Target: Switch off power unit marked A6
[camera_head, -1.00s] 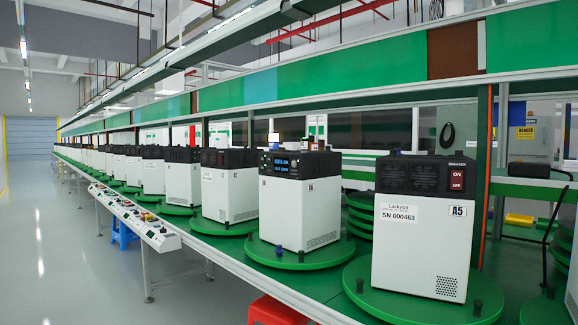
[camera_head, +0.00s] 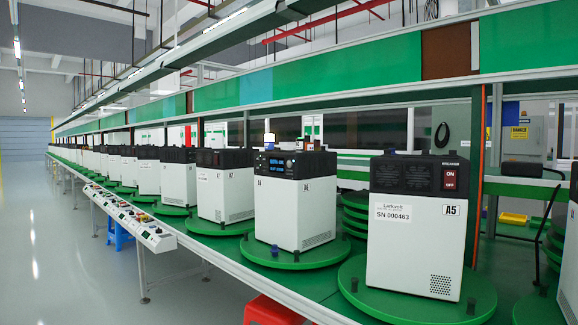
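The unit marked A6 (camera_head: 294,205) is a white box with a black top, standing on a green turntable (camera_head: 290,258) in the middle of the line. Its front panel has a lit blue display (camera_head: 281,164). Nearer, on the right, is the unit marked A5 (camera_head: 415,235), with a label reading SN 000463 and a red ON/OFF breaker (camera_head: 450,180). My gripper is not in view.
Several similar units recede to the left along the green line (camera_head: 200,224). A control panel with buttons (camera_head: 150,234) juts from the line's front edge. A red stool (camera_head: 270,311) stands below the edge. The grey floor (camera_head: 60,270) on the left is clear.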

